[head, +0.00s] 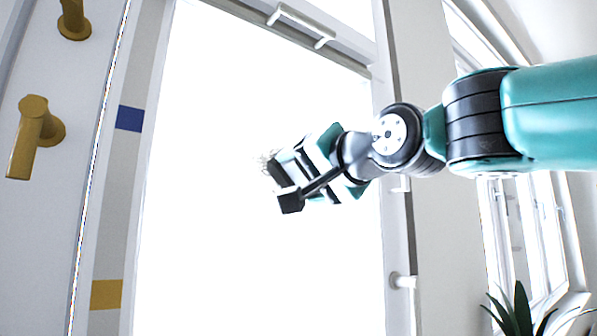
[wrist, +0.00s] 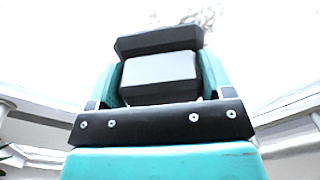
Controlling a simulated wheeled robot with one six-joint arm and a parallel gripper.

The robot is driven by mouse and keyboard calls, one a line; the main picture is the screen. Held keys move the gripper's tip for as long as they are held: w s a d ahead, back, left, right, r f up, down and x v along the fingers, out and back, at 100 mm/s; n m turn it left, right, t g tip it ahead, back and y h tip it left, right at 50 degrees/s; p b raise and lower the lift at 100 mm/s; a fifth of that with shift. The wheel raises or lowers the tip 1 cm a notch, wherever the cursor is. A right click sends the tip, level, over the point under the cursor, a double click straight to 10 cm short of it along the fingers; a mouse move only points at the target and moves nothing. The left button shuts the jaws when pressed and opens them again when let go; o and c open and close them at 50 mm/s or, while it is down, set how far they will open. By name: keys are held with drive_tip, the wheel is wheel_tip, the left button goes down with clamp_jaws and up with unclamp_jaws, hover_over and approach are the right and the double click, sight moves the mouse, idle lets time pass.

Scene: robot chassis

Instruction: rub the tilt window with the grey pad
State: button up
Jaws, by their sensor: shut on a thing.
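The tilt window shows in the head view as a tall, bright white pane (head: 230,250) inside a pale frame. My gripper (head: 288,182) is in front of the pane, reaching in from the right. In the wrist view my gripper (wrist: 160,82) is shut on the grey pad (wrist: 158,41), whose dark slab lies beyond the teal fingers with a grey block between them. The pad's outer face is hidden. The glare hides whether the pad touches the glass.
Two brass-coloured fittings (head: 36,135) stick out from the white panel at the left. White fittings (head: 402,282) sit on the right side of the window frame. A green plant (head: 520,312) stands at the lower right, before another window (head: 528,235).

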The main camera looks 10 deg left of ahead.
drive_tip(key=shift+w+d+r+p, duration=0.35)
drive_tip(key=shift+w+d, duration=0.15)
drive_tip(key=shift+w, duration=0.1)
drive_tip(key=shift+w+d+r+p, duration=0.25)
drive_tip(key=shift+w+d+r, duration=0.15)
drive_tip(key=shift+w, duration=0.2)
drive_tip(key=shift+s+a+b, duration=0.3)
drive_tip(key=shift+s+a, duration=0.55)
drive_tip(key=shift+s, duration=0.25)
drive_tip(key=shift+s+a+b, duration=0.3)
drive_tip(key=shift+s+a, duration=0.55)
drive_tip(key=shift+s, duration=0.2)
drive_tip(key=shift+s+a, duration=1.85)
drive_tip(key=shift+s, duration=0.3)
drive_tip(key=shift+r+p, duration=0.5)
drive_tip(key=shift+r, duration=0.35)
drive_tip(key=shift+w+d+f+b, duration=0.1)
drive_tip(key=shift+w+d+b, duration=0.05)
drive_tip(key=shift+w+d, duration=1.05)
drive_tip(key=shift+w+d+f+b, duration=0.15)
drive_tip(key=shift+w+d, duration=0.75)
drive_tip(key=shift+w, duration=0.45)
drive_tip(key=w+d, duration=0.3)
drive_tip(key=w, duration=0.1)
drive_tip(key=shift+d+r, duration=0.15)
drive_tip(key=shift+d, duration=0.25)
